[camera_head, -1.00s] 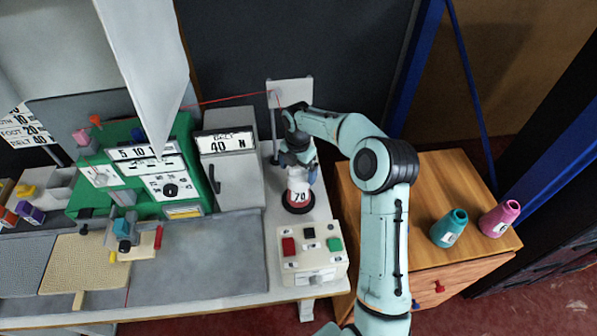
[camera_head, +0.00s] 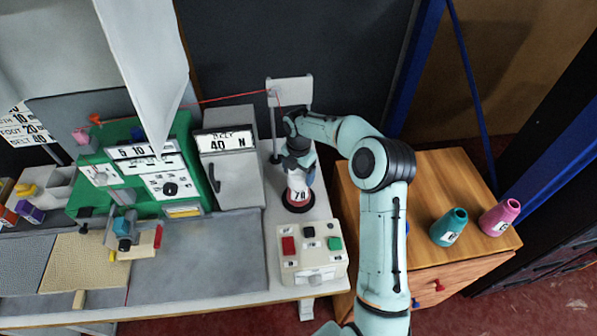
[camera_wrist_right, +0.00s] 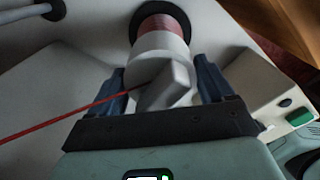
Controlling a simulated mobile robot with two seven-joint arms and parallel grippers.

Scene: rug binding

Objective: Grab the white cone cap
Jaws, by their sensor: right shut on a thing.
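The white cone cap (camera_wrist_right: 163,78) sits on top of a spool of reddish thread (camera_wrist_right: 163,27) in the right wrist view. My right gripper (camera_wrist_right: 165,85) is shut on the cap, with one dark blue finger on each side of it. In the head view my right gripper (camera_head: 299,165) comes down from above onto the cone, which carries a "70" label (camera_head: 298,194) and stands upright on a dark round base. The gripper hides most of the cap there. My left gripper is not in view.
A red thread (camera_wrist_right: 70,114) runs to the cap from the left. A button box (camera_head: 312,258) stands in front of the cone and a grey cabinet (camera_head: 232,180) to its left.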

